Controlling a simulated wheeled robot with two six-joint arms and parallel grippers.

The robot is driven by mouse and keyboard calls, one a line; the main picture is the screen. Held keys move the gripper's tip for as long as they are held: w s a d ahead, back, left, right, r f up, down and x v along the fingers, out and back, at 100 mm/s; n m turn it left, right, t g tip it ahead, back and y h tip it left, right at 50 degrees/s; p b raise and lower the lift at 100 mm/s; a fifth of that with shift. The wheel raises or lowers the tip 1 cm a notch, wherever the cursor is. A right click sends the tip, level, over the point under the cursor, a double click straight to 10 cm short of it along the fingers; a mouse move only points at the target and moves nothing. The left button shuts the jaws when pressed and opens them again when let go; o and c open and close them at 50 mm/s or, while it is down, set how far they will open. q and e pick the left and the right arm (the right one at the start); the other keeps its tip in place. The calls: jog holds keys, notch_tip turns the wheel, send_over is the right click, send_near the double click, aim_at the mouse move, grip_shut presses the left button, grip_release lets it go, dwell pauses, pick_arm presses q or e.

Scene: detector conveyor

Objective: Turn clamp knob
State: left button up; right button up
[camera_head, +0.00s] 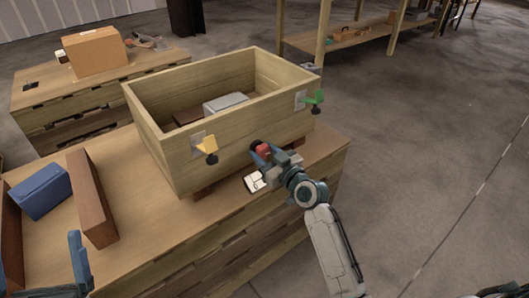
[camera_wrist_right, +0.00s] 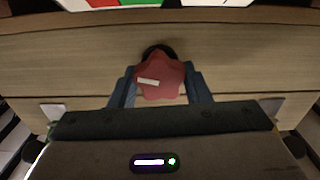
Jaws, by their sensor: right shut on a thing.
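A red clamp knob (camera_head: 263,149) is on the front wall of a wooden crate (camera_head: 225,160). My right gripper (camera_head: 262,154) is shut on it. In the right wrist view the red star-shaped knob (camera_wrist_right: 160,80) with a white stripe sits between the two blue fingers of the right gripper (camera_wrist_right: 161,90). Its dark mount shows behind it. A yellow knob (camera_head: 207,145) and a green knob (camera_head: 317,97) are on the crate's walls. My left gripper (camera_head: 45,270) is at the lower left, fingers apart, empty, away from the crate and partly cut off.
A white gauge plate (camera_head: 255,182) lies by the crate's foot; its red and green dial (camera_wrist_right: 120,5) shows in the wrist view. A blue box (camera_head: 40,191) and a brown block (camera_head: 91,198) are left on the table. A grey box (camera_head: 226,103) is inside the crate.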

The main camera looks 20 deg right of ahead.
jog(key=m+p, duration=0.1)
jog(key=m, duration=0.3)
jog(key=shift+p, duration=0.35)
pick_arm(q)
jog(key=w+f+n+g+y, duration=0.1)
jog(key=w+f+g, duration=0.2)
jog(key=f+g, duration=0.4)
jog(key=shift+f+n+y, duration=0.3)
jog(key=shift+f+n, duration=0.1)
jog(key=shift+f, duration=1.2)
pick_arm(e)
jog(key=shift+f+m, duration=0.1)
jog(key=shift+m, duration=0.4)
jog(key=o, duration=1)
jog(key=shift+d, duration=0.1)
pick_arm(q)
jog(key=shift+s+f+g+p, duration=0.15)
jog(key=shift+f+g, duration=0.2)
jog(key=shift+f, duration=0.2)
jog(key=shift+s+f+g+p, duration=0.15)
jog(key=shift+f+g, duration=0.2)
jog(key=shift+f, duration=0.2)
pick_arm(e)
jog(key=v, duration=1)
jog(key=shift+s, duration=0.4)
pick_arm(q)
jog(key=shift+w+r, duration=0.3)
jog(key=shift+w, duration=0.05)
pick_arm(e)
jog(key=shift+d, duration=0.1)
